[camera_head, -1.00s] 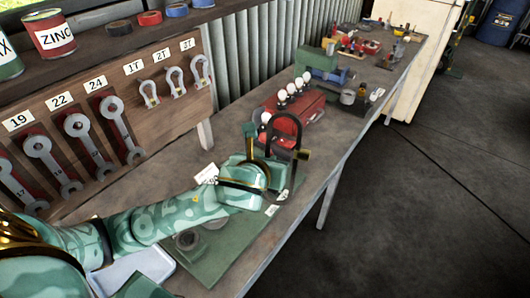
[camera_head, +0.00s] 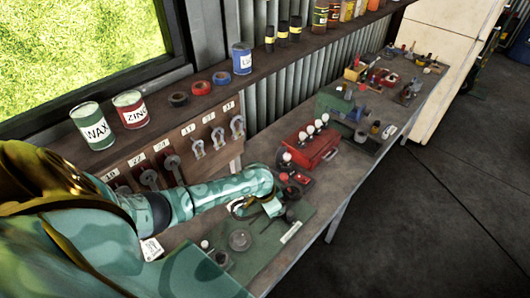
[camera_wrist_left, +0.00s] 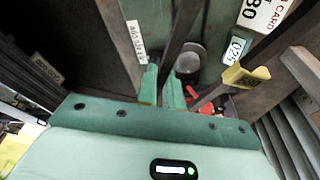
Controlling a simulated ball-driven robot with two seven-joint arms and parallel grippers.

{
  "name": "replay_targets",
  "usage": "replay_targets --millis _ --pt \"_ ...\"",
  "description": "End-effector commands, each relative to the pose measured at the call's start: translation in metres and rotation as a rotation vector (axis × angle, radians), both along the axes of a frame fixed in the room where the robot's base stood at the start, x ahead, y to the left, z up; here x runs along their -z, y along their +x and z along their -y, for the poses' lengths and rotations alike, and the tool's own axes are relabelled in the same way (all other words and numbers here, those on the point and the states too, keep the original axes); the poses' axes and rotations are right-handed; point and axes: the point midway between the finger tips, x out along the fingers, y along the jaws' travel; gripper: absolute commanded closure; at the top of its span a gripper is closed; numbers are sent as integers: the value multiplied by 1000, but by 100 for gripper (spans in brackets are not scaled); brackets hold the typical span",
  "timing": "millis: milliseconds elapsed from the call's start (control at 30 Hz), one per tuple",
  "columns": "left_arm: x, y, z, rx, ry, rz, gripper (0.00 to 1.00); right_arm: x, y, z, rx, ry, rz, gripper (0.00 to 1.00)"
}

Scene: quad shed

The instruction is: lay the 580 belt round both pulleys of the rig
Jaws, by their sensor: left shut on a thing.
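My left gripper (camera_head: 270,207) is over the green base plate of the rig (camera_head: 262,258). In the left wrist view its green fingertips (camera_wrist_left: 162,88) are closed on a dark band, which I take to be the belt (camera_wrist_left: 178,38). In the head view a dark loop (camera_head: 238,211) shows beside the gripper, partly hidden by it. A round grey pulley (camera_head: 239,241) stands on the plate below the gripper. The second pulley cannot be made out for certain. The wrist view shows a grey round part (camera_wrist_left: 189,63) just beyond the fingertips. My right gripper is not in view.
A green machine (camera_head: 335,105) is farther along the bench. Bench between rig and front edge is clear.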

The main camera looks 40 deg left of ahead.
Motion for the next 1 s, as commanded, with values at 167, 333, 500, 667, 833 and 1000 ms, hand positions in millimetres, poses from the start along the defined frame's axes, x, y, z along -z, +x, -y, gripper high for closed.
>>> replay_targets --millis 167,333,500,667,833,1000 --pt "-2 -18 -11 -283 -29 102 100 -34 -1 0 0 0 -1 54" --pt "5 -21 -14 -352 -31 129 100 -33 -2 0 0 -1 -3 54" --pt "13 -21 -14 -351 -31 128 100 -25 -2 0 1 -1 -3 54" --pt "25 -21 -14 -350 -31 128 100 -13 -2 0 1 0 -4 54" --pt "37 -21 -14 -350 -31 128 100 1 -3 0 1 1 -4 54" --pt "49 -20 -14 -350 -31 128 100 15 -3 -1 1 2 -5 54"
